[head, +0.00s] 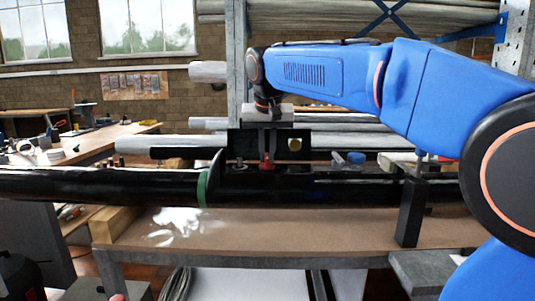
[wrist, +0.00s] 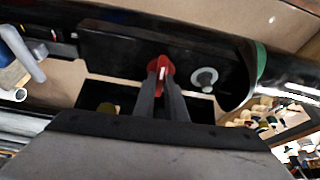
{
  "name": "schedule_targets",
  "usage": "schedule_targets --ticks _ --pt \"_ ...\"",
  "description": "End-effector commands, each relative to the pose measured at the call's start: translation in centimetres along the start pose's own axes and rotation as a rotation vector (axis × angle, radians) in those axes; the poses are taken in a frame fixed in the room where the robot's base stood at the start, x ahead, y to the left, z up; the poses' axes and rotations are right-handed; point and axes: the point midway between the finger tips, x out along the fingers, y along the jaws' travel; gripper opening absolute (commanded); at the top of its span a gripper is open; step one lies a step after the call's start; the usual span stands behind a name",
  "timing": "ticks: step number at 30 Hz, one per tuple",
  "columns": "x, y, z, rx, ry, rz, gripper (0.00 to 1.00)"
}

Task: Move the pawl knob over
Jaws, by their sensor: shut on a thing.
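The red pawl knob (head: 267,165) sits on the dark plate at the middle of the black mast, and it also shows in the wrist view (wrist: 160,64). My gripper (head: 267,152) reaches down onto it from above. In the wrist view, the two grey fingers (wrist: 162,83) are close together with their tips at the red knob, shut on it. The fingers hide part of the knob. The black mast (head: 110,185) lies horizontally across the bench and carries a green ring (head: 202,188) left of the knob.
A grey round fitting (wrist: 205,79) stands beside the knob. A dark upright plate (head: 242,143) with a yellow round piece (head: 295,144) is behind it. A blue-capped clear item (head: 355,158) lies to the right. The wooden bench top (head: 300,230) in front is clear.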

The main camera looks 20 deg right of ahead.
Motion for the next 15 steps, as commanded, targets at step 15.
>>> schedule_targets --ticks 15 --pt "0.0 -0.07 -0.01 0.078 0.0 0.032 0.0"
